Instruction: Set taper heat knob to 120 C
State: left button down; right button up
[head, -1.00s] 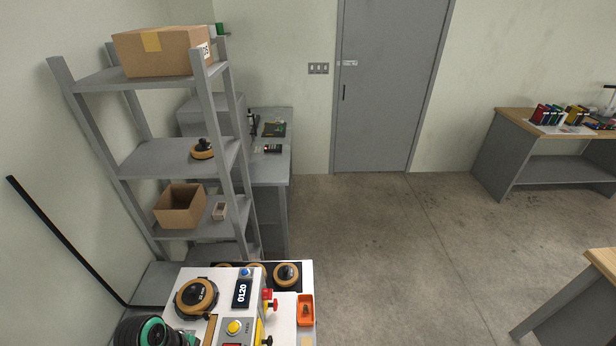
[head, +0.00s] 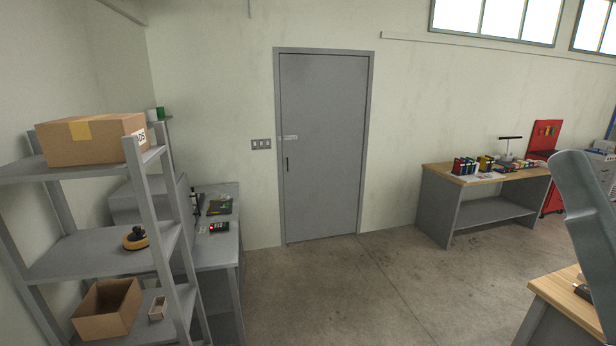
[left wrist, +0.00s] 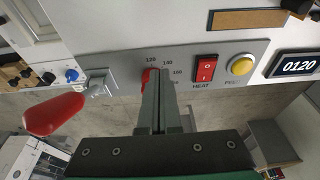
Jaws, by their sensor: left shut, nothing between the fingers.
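In the left wrist view, my left gripper (left wrist: 157,76) is shut, with nothing between its fingers. Its fingertips are at the red heat knob (left wrist: 147,76) and cover much of it; I cannot tell whether they touch. The printed scale beside the knob shows 120, 140 and 160, with a lower mark partly hidden. The knob's pointer direction cannot be read. The display (left wrist: 299,65) reads 0120. My right gripper is in neither view, and the head view does not show the machine.
On the panel (left wrist: 220,48), right of the knob, are a red HEAT rocker switch (left wrist: 206,71) and a yellow button (left wrist: 240,65). A red-handled lever (left wrist: 55,114) sticks out at left. The head view shows a shelf rack (head: 150,205), a door (head: 322,145) and a bench (head: 475,174).

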pick_arm(q)
jog(key=shift+d, duration=0.35)
jog(key=shift+s, duration=0.25)
dwell(0.6)
jog(key=shift+s+p, duration=0.25)
jog(key=shift+p, duration=0.05)
jog(key=shift+s+d, duration=0.2)
jog(key=shift+s, duration=0.15)
jog(key=shift+s+a, duration=0.1)
jog(key=shift+s+a+p, duration=0.15)
jog(key=shift+a+p, duration=0.1)
jog(key=shift+p, duration=0.1)
notch_tip(320, 180, up, 6)
jog(key=p, duration=0.6)
